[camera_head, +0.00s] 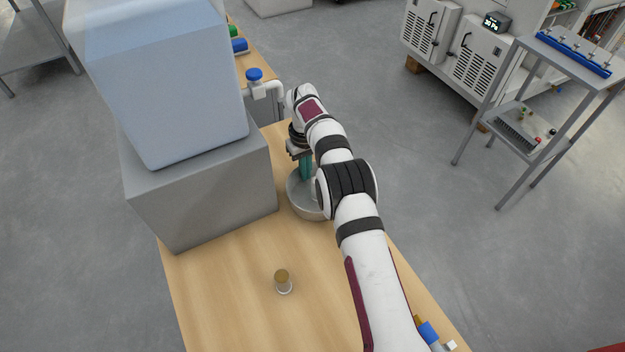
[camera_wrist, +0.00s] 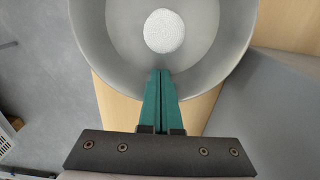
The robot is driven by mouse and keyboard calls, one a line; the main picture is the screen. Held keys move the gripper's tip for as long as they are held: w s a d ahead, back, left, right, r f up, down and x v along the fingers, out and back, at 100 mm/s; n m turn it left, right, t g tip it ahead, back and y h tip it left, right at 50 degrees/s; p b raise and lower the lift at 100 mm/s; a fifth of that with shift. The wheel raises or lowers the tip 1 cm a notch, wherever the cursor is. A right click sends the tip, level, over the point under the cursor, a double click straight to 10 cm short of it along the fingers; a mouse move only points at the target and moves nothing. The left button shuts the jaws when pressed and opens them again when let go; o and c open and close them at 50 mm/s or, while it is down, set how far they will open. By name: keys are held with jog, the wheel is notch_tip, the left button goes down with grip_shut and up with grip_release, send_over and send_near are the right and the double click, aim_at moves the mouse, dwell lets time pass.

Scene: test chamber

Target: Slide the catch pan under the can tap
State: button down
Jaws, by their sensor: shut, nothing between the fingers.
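The catch pan (camera_head: 304,210) is a round grey metal pan on the wooden bench, right of the grey block and partly hidden by my arm. In the wrist view the pan (camera_wrist: 218,38) fills the top, with a whitish round piece (camera_wrist: 165,31) standing inside it. The can (camera_head: 170,85) is a large pale blue container on the grey block. Its tap (camera_head: 266,92), with a blue knob (camera_head: 254,75), sticks out behind the pan in the head view. My gripper (camera_head: 305,178) is shut and empty, its teal fingertips (camera_wrist: 164,72) over the pan's inside, near the rim. Contact cannot be told.
The grey block (camera_head: 205,195) stands close left of the pan. A small jar with a brownish lid (camera_head: 283,281) stands on the bench (camera_head: 225,290) in front. Blue and green items (camera_head: 239,45) lie at the bench's far end. The bench's right edge is close to my arm.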

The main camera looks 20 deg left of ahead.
jog(key=shift+a+r, duration=0.1)
dwell(0.3)
notch_tip(320, 180, up, 10)
jog(key=s+d+r, duration=0.3)
jog(key=s+d, duration=0.1)
jog(key=d, duration=0.7)
jog(key=s+d+f, duration=0.1)
jog(key=s+d, duration=1.1)
jog(key=s, duration=0.4)
jog(key=shift+n, duration=0.3)
notch_tip(320, 180, down, 10)
jog(key=shift+s+r, duration=0.15)
jog(key=shift+r, duration=0.05)
jog(key=shift+w+a+f, duration=0.2)
jog(key=shift+w+a, duration=1.25)
jog(key=shift+a, duration=0.05)
